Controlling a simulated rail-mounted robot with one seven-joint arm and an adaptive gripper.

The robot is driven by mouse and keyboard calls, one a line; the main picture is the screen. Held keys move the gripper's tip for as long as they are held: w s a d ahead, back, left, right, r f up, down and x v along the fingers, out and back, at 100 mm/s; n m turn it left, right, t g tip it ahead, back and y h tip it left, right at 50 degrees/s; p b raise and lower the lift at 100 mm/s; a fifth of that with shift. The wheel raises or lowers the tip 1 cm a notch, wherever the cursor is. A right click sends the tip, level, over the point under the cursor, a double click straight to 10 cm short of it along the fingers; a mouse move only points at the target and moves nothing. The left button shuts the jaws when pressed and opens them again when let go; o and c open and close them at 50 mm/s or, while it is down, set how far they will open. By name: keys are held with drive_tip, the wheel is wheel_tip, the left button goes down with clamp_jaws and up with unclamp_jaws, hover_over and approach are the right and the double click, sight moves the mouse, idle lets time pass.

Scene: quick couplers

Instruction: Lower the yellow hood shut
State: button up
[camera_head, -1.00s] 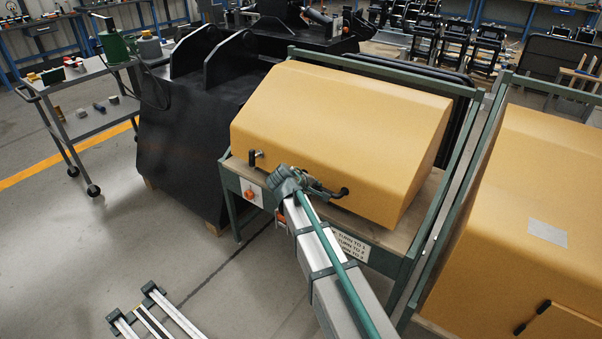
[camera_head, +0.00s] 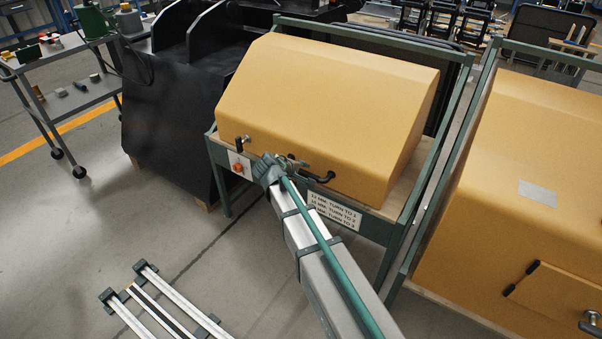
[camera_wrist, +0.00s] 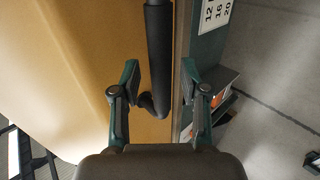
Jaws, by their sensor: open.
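The yellow hood (camera_head: 325,105) sits on a green-framed bench; its front lower edge appears down at the bench top, with no clear gap visible. A black bar handle (camera_head: 322,178) is on its front, partly hidden behind my arm. In the wrist view the hood (camera_wrist: 70,70) fills the left and the black handle (camera_wrist: 158,60) runs up from between my fingers. My gripper (camera_wrist: 160,85) is open, one finger on each side of the handle, not closed on it. In the head view my gripper (camera_head: 280,165) is at the hood's front; its fingertips are hard to make out.
A white label plate (camera_head: 334,210) and a panel with an orange knob (camera_head: 239,166) are on the bench front. A second yellow hood (camera_head: 530,180) stands at right, a black machine (camera_head: 165,110) at left. Rails (camera_head: 165,300) lie on the open floor.

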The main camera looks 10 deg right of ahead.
drive_tip(key=v, duration=1.2)
drive_tip(key=shift+f, duration=0.1)
drive_tip(key=s+d+f+m+g+y+p, duration=0.2)
drive_tip(key=s+f+m+g, duration=0.15)
drive_tip(key=s+f, duration=0.7)
drive_tip(key=s+d+f+m+g+y+p, duration=0.1)
drive_tip(key=s+d+f+m+g+p, duration=0.2)
drive_tip(key=s+f, duration=0.75)
drive_tip(key=s+d+f+m+g+y+p, duration=0.1)
drive_tip(key=s+f, duration=0.3)
drive_tip(key=s, duration=0.5)
drive_tip(key=s+d+f+m+g+y+p, duration=0.1)
drive_tip(key=s+d+f+g+p, duration=0.2)
drive_tip(key=s, duration=0.7)
drive_tip(key=s+d+f+m+g+y+p, duration=0.1)
drive_tip(key=s+d+f+g, duration=0.3)
drive_tip(key=s, duration=0.5)
drive_tip(key=shift+s+d+f+p, duration=0.15)
drive_tip(key=shift+s+f+p, duration=0.3)
drive_tip(key=shift+f, duration=0.55)
